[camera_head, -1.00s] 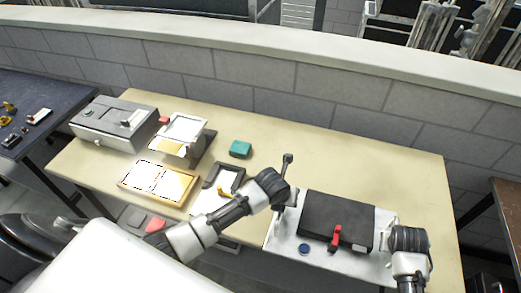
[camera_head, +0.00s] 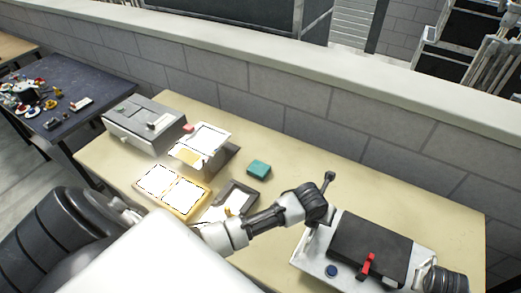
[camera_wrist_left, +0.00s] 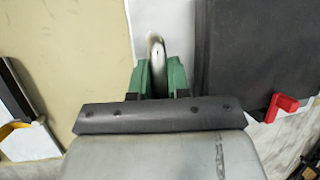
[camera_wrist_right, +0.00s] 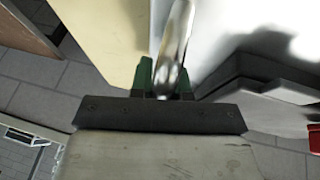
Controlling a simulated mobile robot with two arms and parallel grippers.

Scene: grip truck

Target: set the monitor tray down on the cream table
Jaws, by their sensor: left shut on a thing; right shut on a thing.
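The monitor tray (camera_head: 313,270) is a white tray carrying a flat black monitor (camera_head: 370,245), a red clamp-like part (camera_head: 368,264) and a blue round knob. It is over the right part of the cream table (camera_head: 290,185), near the front edge. I cannot tell whether it touches the top. My left gripper (camera_head: 318,212) is shut on a handle at the tray's left end; its green fingers (camera_wrist_left: 158,78) pinch a pale bar. My right gripper (camera_head: 434,277) is at the tray's right end; its green fingers (camera_wrist_right: 164,80) are shut on a shiny metal handle.
A teal block (camera_head: 259,169), a dark frame (camera_head: 238,195), a yellow-edged panel (camera_head: 172,190), a white stand (camera_head: 203,143) and a grey box (camera_head: 144,125) occupy the table's left and middle. A block wall (camera_head: 300,98) runs behind. Bare tabletop lies behind and right of the tray.

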